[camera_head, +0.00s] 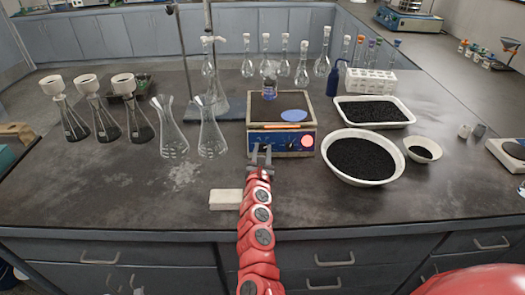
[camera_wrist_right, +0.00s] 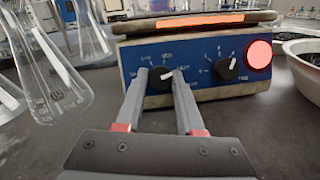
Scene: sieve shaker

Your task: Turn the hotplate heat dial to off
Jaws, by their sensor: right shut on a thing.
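The hotplate (camera_head: 256,137) stands on the bench with its blue front panel facing me. An orange strip (camera_wrist_right: 200,19) glows below its top edge. In the right wrist view the panel carries a left black dial (camera_wrist_right: 160,84), a right black dial (camera_wrist_right: 227,68) and a lit red round light (camera_wrist_right: 258,55). The left dial's white pointer points right and slightly up; the lettering is too small to read. My right gripper (camera_head: 261,152) is at the panel, its fingers either side of the left dial, shut on it. My left gripper is not in view.
Erlenmeyer flasks (camera_head: 173,135) stand left of the hotplate. A bottle (camera_head: 269,88) and a blue disc (camera_head: 293,115) are on its top. A large bowl of black grains (camera_head: 328,165) stands close on the right. A pale block (camera_head: 224,200) lies near the front edge.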

